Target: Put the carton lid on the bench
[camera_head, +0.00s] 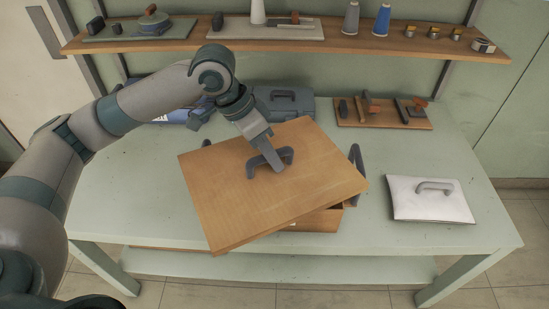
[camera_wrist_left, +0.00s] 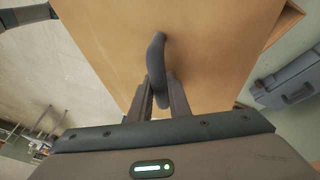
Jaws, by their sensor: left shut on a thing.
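The carton lid (camera_head: 235,205) is a flat, light-brown wooden panel with a dark grey handle (camera_head: 255,167). It is turned at an angle and tilted above the carton (camera_head: 319,219), a wooden box with dark side handles, and hides most of it. My left gripper (camera_head: 277,166) is shut on the lid's handle; the left wrist view also shows its fingers (camera_wrist_left: 160,92) around that handle. The bench (camera_head: 405,155) is pale green, and the carton stands on it. My right gripper is not in view.
A white padded lid with a grey handle (camera_head: 430,200) lies on the bench at right. A blue-grey toolbox (camera_head: 284,104) and a wooden tool board (camera_head: 383,113) stand at the back. A shelf (camera_head: 350,45) with spools and jars hangs above. The bench's left front is clear.

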